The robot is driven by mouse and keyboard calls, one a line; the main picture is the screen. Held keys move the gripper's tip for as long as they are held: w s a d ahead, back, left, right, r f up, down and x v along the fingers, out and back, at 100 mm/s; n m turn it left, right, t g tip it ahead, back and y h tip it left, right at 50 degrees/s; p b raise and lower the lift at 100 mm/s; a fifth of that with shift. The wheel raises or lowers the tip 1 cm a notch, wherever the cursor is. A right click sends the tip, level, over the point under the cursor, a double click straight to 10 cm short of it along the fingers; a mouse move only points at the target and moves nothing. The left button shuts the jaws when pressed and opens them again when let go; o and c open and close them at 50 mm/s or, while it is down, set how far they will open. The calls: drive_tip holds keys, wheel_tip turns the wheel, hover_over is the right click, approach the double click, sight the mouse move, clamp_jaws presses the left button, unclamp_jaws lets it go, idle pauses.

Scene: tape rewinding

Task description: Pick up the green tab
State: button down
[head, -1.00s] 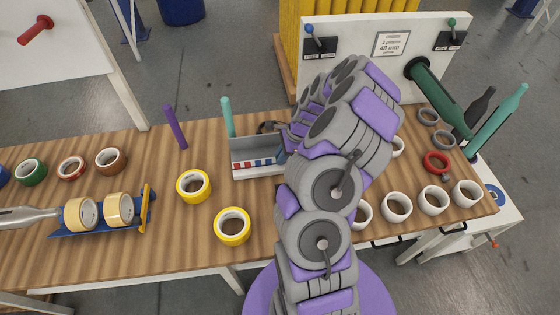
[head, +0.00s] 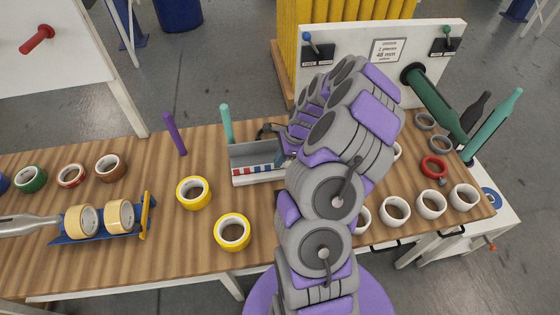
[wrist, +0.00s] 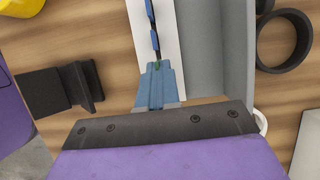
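The green tab (wrist: 157,65) shows in the wrist view as a small green piece at the end of a row of blue tabs (wrist: 152,22) on a white strip (wrist: 170,45). The narrow blue fingers of my gripper (wrist: 158,72) are close together, with the green tab between their tips. They look shut on it, and it is still in line with the row. In the head view the tabs' grey tray (head: 252,154) shows red and blue tabs along its front. There my arm hides the green tab and most of my gripper.
Yellow tape rolls (head: 233,232) lie left of my arm, and white rolls (head: 396,211) lie to its right. A purple peg (head: 175,134) and a teal peg (head: 227,124) stand behind. A white panel (head: 345,82) rises at the back. A black ring (wrist: 284,40) lies right of the tray.

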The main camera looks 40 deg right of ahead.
drive_tip(key=s+d+r+p, duration=0.1)
drive_tip(key=s, duration=0.6)
drive_tip(key=s+d+r+p, duration=0.1)
drive_tip(key=s+d+p, duration=0.1)
drive_tip(key=s, duration=0.6)
drive_tip(key=shift+s+d+r, duration=0.25)
drive_tip(key=shift+s+r, duration=0.05)
